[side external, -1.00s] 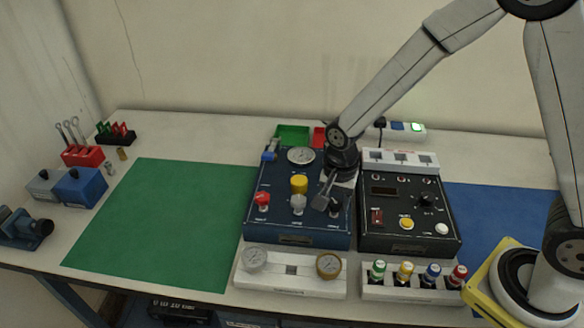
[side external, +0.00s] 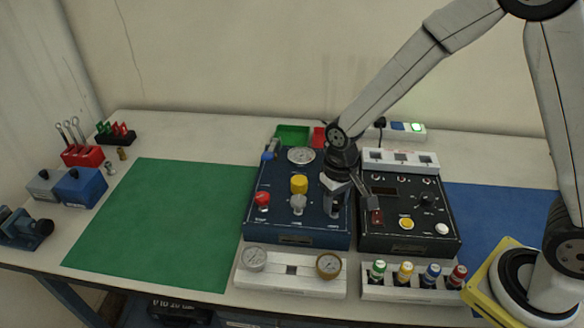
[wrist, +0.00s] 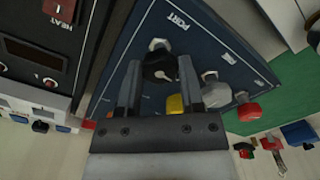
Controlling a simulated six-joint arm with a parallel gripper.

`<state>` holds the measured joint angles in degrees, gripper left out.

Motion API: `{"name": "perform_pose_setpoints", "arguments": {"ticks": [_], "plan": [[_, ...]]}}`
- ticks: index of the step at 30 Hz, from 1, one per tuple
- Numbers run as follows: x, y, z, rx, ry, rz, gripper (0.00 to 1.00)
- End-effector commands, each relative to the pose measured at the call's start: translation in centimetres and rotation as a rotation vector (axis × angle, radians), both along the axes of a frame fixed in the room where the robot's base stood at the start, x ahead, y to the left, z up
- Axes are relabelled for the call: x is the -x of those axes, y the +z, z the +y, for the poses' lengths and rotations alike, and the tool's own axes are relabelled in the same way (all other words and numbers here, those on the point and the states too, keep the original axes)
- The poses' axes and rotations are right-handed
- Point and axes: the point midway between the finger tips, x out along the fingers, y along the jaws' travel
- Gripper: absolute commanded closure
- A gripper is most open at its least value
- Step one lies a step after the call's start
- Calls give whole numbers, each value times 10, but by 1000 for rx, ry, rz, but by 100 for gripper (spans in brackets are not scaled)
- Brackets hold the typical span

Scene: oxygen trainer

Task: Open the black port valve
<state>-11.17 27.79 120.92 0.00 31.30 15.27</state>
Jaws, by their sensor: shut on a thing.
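The dark blue panel (side external: 270,222) stands at the middle of the bench. Its black port valve (wrist: 160,68) is a black knob beside the word PORT in the wrist view. My gripper (wrist: 160,80) is shut on this knob, one finger on each side of it. In the side view my gripper (side external: 350,190) is low over the panel's right part and mostly hides the knob. On the same panel are a red knob (side external: 262,198), a grey knob (side external: 298,202) and a yellow knob (side external: 299,184).
A black control box (side external: 380,238) with a red switch stands close on the right. A gauge block (side external: 290,283) and a rack of coloured bottles (side external: 412,294) stand in front. The green mat (side external: 160,220) on the left is clear.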

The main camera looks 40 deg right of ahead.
Motion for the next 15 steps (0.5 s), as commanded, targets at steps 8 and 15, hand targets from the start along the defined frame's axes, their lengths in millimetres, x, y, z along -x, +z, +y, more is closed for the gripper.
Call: {"name": "perform_pose_setpoints", "arguments": {"ticks": [8,15], "plan": [[-1,1,0,0,260,-1,100],[-1,1,0,0,454,-2,100]]}}
